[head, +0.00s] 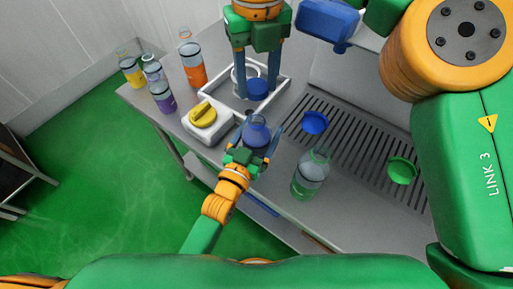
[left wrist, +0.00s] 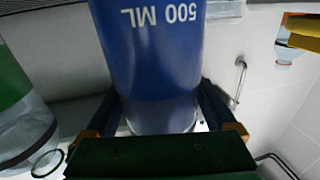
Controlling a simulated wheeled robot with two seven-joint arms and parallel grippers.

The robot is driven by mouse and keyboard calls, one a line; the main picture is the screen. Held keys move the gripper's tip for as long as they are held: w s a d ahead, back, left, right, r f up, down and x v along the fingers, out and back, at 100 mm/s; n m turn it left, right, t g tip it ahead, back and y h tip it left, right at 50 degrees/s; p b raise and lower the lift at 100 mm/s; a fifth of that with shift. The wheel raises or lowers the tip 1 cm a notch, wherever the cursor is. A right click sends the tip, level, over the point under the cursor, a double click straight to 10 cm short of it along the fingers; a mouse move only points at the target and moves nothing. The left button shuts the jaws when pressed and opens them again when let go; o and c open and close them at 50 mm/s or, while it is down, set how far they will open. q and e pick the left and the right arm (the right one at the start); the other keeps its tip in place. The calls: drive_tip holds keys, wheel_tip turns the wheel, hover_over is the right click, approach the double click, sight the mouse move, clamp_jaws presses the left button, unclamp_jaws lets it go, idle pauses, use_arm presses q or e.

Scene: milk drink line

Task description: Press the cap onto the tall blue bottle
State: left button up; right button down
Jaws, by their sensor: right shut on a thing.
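The tall blue bottle (head: 257,135) is near the front edge of the counter, with its neck toward the back in the head view. In the left wrist view the blue bottle (left wrist: 152,60) shows "500 ML" and fills the space between my left gripper's fingers (left wrist: 165,112). My left gripper (head: 247,153) is shut on it. Whether the bottle's base touches the counter is hidden.
A second blue cap (head: 315,122) and a green cap (head: 402,170) lie on the drain grate (head: 350,140). A clear bottle with green liquid (head: 310,175) stands to the right. A yellow knob (head: 203,114) on a white base and orange (head: 193,72), purple (head: 162,96) and yellow (head: 132,72) bottles are left.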

sight(257, 117)
use_arm(q)
clamp_jaws()
use_arm(e)
drive_tip(key=shift+f, duration=2.5)
drive_tip(key=shift+f, duration=0.85)
drive_tip(key=shift+f, duration=0.6)
drive_tip(key=shift+c, duration=1.1)
unclamp_jaws()
wheel_tip(257, 117, up, 8)
drive_tip(key=shift+f, duration=0.25)
